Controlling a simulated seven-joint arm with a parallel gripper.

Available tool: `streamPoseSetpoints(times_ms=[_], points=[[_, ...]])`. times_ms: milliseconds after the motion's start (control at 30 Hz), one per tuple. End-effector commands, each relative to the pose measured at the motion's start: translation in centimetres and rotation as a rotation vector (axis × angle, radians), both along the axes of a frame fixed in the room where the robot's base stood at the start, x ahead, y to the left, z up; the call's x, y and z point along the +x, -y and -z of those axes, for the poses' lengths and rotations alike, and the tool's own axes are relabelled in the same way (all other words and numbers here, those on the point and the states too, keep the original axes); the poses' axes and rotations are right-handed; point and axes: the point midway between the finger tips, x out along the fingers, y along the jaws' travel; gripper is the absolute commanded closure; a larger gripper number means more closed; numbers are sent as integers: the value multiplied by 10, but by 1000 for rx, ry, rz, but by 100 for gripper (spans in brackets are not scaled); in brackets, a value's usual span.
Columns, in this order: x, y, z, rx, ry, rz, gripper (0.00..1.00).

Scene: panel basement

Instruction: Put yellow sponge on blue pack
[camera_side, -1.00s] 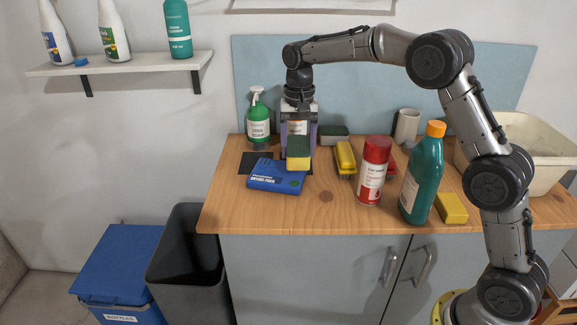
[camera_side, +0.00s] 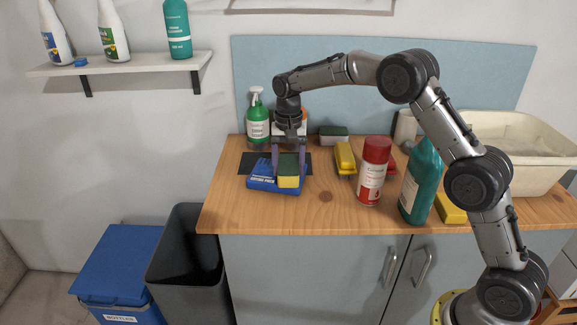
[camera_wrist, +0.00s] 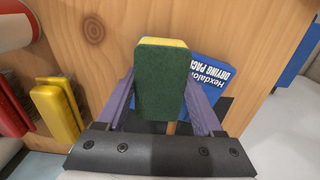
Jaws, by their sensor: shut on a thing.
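The yellow sponge with a dark green scouring side (camera_side: 289,172) is held in my gripper (camera_side: 289,158). In the wrist view its green face (camera_wrist: 161,80) fills the space between the two purple fingers, with a yellow edge at the top. The blue pack (camera_side: 262,178), labelled "Drying Pack", lies on the wooden counter. The sponge is over the right part of the pack in the side view and hides that part. The pack also shows behind the sponge in the wrist view (camera_wrist: 208,75). I cannot tell whether the sponge touches the pack.
A dark mat (camera_side: 301,163) lies under and behind the pack. A green spray bottle (camera_side: 257,122) stands behind it. The front-left counter (camera_side: 225,205) is clear.

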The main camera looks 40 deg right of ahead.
Motion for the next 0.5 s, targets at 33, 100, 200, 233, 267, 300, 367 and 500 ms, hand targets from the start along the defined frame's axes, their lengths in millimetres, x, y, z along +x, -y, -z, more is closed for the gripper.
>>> streamPoseSetpoints(times_ms=[33, 100, 200, 233, 267, 300, 367, 500], points=[[0, 0, 2, 0, -1, 0, 82], [0, 0, 3, 0, -1, 0, 28], [0, 0, 3, 0, -1, 0, 10], [0, 0, 3, 0, -1, 0, 5], [0, 0, 3, 0, -1, 0, 2], [0, 0, 3, 0, -1, 0, 2], [0, 0, 3, 0, -1, 0, 2], [0, 0, 2, 0, -1, 0, 2]])
